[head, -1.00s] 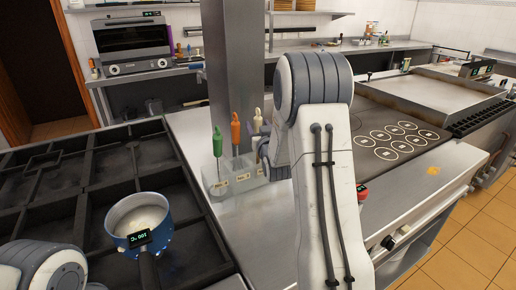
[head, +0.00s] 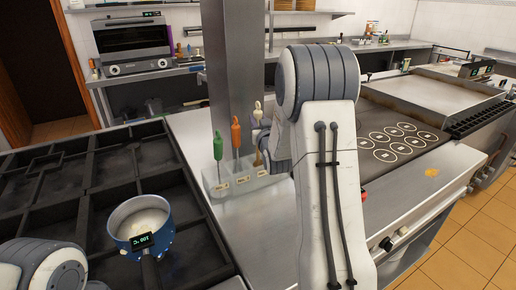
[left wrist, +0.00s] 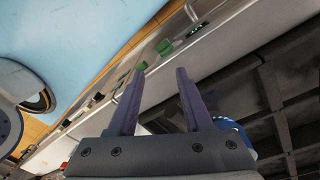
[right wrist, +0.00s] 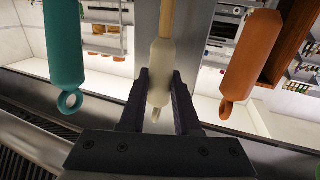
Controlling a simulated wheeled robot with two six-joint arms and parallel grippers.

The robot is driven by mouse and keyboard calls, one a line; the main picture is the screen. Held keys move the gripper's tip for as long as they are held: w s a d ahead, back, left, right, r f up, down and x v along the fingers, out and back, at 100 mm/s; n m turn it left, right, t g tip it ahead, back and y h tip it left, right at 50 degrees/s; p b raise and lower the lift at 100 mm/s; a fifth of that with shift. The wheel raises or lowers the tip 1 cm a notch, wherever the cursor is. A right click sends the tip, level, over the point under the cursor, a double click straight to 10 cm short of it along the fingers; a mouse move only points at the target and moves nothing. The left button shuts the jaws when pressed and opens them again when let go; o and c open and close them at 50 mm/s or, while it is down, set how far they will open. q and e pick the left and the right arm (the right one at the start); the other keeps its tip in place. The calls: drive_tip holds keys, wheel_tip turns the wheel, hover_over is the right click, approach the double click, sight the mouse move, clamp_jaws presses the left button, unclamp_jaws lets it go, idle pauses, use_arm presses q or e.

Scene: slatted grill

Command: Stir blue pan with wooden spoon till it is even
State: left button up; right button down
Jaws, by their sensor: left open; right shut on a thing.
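The blue pan (head: 121,228) sits on the black stove grates at the lower left of the head view. It holds something pale (head: 140,222), and a small display is in front of it. The wooden spoon, with a cream handle (right wrist: 160,68) and a wooden shaft, is between the fingers of my right gripper (right wrist: 159,98), which is shut on the handle. In the head view the handle (head: 258,111) stands upright over the holder; my arm partly hides the gripper. My left gripper (left wrist: 159,88) is open and empty, with a blue piece of the pan (left wrist: 233,128) beside its right finger.
The utensil holder (head: 238,183) stands on the steel counter, against a metal post (head: 233,60). Green (head: 218,145) and orange (head: 236,130) handled utensils stand close left of the spoon. A hob with ringed zones is at right.

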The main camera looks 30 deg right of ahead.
sight(259, 102)
drive_tip(key=shift+r+p, duration=2)
drive_tip(key=shift+r, duration=2.45)
